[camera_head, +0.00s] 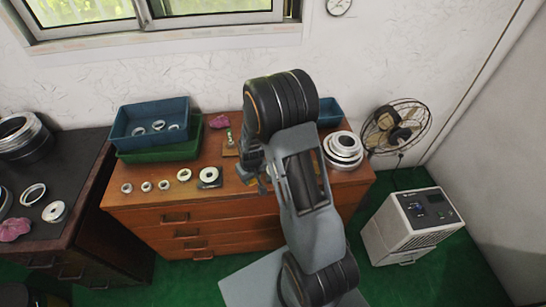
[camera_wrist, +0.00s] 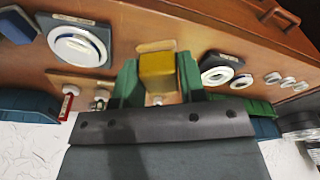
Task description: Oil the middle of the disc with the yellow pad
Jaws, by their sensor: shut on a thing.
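The yellow pad (camera_wrist: 157,71) is a block held between the green fingers of my gripper (camera_wrist: 157,84). My gripper is shut on it, above the wooden dresser top. In the wrist view a large white disc with a blue ring (camera_wrist: 78,46) lies on a dark plate to the left of the pad. My arm seems to hide it in the head view. A smaller ringed disc (camera_wrist: 217,72) on a dark plate lies right of the pad. It also shows in the head view (camera_head: 209,176), left of my gripper. The pad appears apart from both discs.
Several small rings (camera_head: 146,186) line the dresser's (camera_head: 190,208) front left. Blue (camera_head: 150,132) and green bins stand behind them. Stacked rings (camera_head: 343,150) and a fan (camera_head: 396,127) are at the right. A small board (camera_head: 229,150) and pink cloth (camera_head: 219,121) lie behind my gripper.

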